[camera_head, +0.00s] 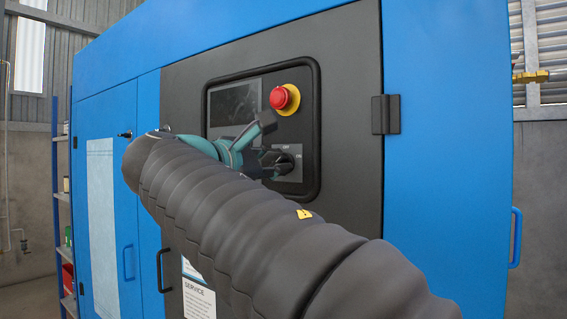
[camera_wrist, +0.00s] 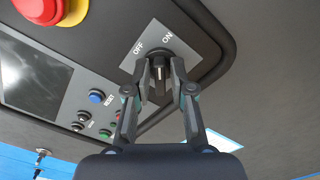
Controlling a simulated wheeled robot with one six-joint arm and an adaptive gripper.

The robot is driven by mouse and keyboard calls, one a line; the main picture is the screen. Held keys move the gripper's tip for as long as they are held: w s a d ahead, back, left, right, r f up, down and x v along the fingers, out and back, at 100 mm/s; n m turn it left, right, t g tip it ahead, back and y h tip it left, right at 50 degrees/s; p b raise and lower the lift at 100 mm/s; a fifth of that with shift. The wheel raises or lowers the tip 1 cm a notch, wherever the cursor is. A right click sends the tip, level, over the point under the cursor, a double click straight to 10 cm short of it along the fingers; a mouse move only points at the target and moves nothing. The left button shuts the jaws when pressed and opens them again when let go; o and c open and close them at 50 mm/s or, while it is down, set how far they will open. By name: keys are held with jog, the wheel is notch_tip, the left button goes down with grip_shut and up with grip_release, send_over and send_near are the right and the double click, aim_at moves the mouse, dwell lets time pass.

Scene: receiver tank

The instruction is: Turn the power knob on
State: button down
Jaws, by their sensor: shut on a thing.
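The power knob (camera_head: 285,163) is a black rotary knob on a grey plate, low on the control panel. In the wrist view the knob (camera_wrist: 159,76) sits between my fingers, with "OFF" printed to its upper left and "ON" to its upper right. My gripper (camera_wrist: 159,72) is shut on the knob, one finger on each side. In the head view my gripper (camera_head: 266,150) reaches the knob from the left, and my arm covers the area below.
A red emergency button (camera_head: 284,98) on a yellow base is above the knob. A dark screen (camera_head: 234,104) is to its upper left. Small buttons, one blue (camera_wrist: 96,96), lie beside my fingers. A black hinge (camera_head: 385,114) stands out to the right.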

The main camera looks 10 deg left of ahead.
jog(key=m+b, duration=0.2)
jog(key=m, duration=0.5)
jog(key=shift+f+m, duration=0.15)
jog(key=shift+m, duration=0.25)
dwell(0.4)
jog(key=c, duration=1.2)
grip_release()
jog(key=v, duration=1.2)
jog(key=shift+m, duration=0.3)
